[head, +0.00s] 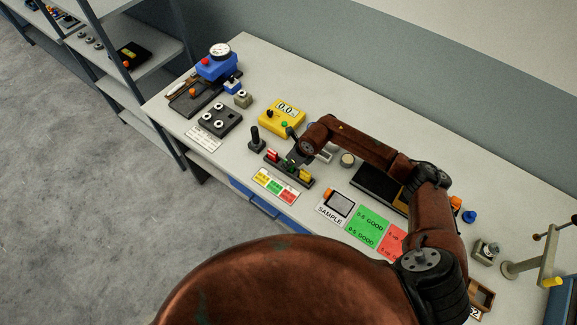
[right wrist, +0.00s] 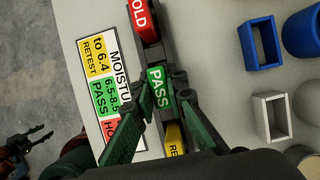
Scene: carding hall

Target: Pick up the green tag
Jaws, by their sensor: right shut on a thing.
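The green tag (right wrist: 159,87), lettered PASS, stands in a dark slotted rack (head: 288,172) between a red tag (right wrist: 143,20) and a yellow tag (right wrist: 175,138). My right gripper (head: 294,160) reaches down over the rack. In the right wrist view its fingers (right wrist: 160,98) are shut on the green tag from both sides. In the head view the gripper hides the green tag; the red tag (head: 273,155) and yellow tag (head: 305,175) show beside it. My left gripper (right wrist: 38,137) shows small at the left of the right wrist view, fingers apart and empty, away from the bench.
A moisture label card (head: 275,186) lies in front of the rack. A black-handled stamp (head: 256,140) stands left of it, and a yellow meter (head: 282,117) behind. A sample card (head: 336,207) and green and red cards lie to the right. Small blue and grey boxes are nearby.

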